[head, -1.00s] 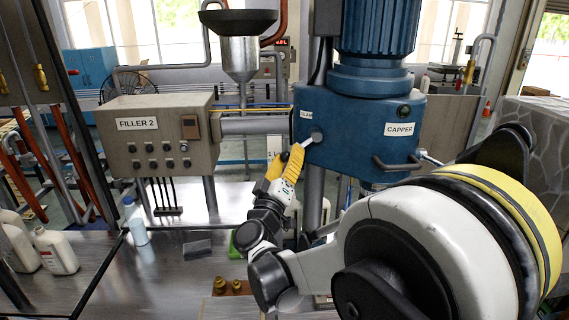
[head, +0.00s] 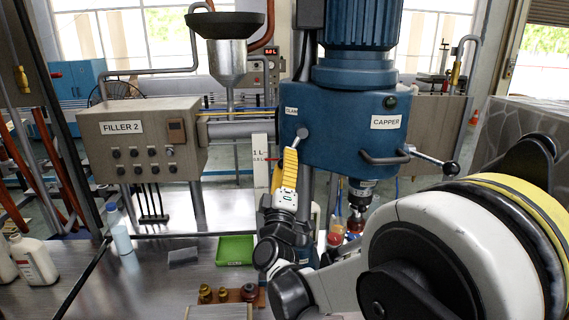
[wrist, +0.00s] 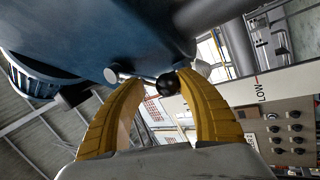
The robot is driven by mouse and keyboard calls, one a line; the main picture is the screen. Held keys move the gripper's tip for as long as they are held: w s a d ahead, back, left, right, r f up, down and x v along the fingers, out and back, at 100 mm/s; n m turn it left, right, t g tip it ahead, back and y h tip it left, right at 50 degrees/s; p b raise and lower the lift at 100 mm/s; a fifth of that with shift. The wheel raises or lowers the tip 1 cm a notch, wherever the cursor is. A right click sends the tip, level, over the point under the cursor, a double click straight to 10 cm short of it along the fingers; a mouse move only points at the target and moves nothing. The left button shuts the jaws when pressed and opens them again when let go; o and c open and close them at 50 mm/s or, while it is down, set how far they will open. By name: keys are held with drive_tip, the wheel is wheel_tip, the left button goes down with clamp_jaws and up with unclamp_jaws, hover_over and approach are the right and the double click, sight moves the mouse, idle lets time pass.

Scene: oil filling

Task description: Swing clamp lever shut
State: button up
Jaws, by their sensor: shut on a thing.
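The blue capper (head: 345,135) stands at the centre right, with a small clamp label on its left face. The clamp lever (head: 299,143) hangs from a round pivot there and points steeply down, slightly left. My gripper (head: 292,152) has its yellow fingers closed around the lever's lower end, which they hide in the head view. In the wrist view, the lever's black ball knob (wrist: 168,85) sits between the two curved fingers of my gripper (wrist: 160,80), just below the capper's blue body (wrist: 100,40).
The grey FILLER 2 box (head: 140,138) stands left of the capper. A black-knobbed handle (head: 447,166) sticks out at the capper's right.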

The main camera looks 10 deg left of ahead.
drive_tip(key=o, duration=0.8)
drive_tip(key=shift+w+d, duration=0.1)
drive_tip(key=shift+w, duration=0.05)
drive_tip(key=shift+s, duration=0.2)
drive_tip(key=v, duration=1.1)
drive_tip(key=shift+s+f, duration=0.15)
drive_tip(key=shift+s, duration=0.2)
